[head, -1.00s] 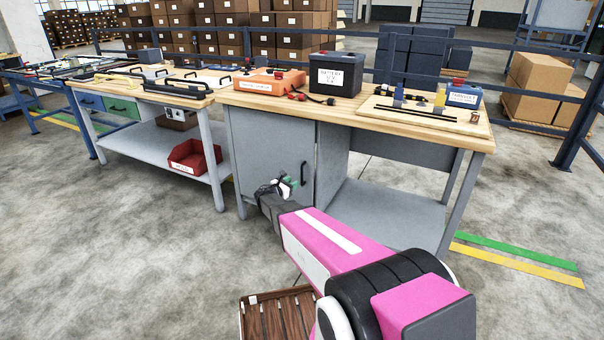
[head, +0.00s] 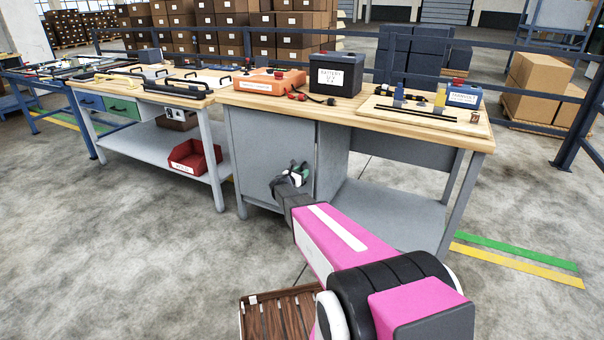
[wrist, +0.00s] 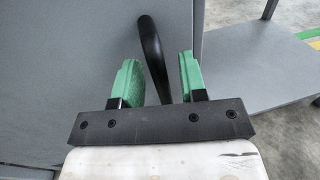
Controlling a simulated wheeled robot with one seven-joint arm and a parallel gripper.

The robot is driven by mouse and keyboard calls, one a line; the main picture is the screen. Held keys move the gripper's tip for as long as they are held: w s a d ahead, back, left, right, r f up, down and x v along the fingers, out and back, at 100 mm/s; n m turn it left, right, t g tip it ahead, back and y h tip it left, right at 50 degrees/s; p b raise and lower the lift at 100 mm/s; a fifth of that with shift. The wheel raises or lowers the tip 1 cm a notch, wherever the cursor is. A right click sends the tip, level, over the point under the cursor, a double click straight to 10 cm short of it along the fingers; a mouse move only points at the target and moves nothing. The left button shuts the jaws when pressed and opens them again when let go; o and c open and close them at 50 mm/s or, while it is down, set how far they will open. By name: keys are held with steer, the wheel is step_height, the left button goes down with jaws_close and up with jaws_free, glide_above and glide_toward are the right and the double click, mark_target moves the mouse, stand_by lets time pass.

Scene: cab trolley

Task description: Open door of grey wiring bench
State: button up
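The grey wiring bench has a wooden top (head: 330,108) and a grey cabinet door (head: 262,150) on its left side. The door looks closed in the head view. The black curved door handle (wrist: 153,58) shows in the wrist view; in the head view my gripper largely hides it. My gripper (head: 297,172) is in front of the door near its right edge. In the wrist view my gripper (wrist: 160,80) has its two green fingers apart on either side of the handle, with visible gaps to both fingers.
On the bench top are a battery (head: 338,76), an orange box (head: 270,80) and a blue box (head: 464,96). A lower shelf (head: 390,215) lies right of the cabinet. A second bench with a red bin (head: 193,158) stands to the left.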

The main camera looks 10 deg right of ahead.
steer(key=shift+w+d, duration=0.1)
steer(key=shift+d, duration=0.05)
jaws_close()
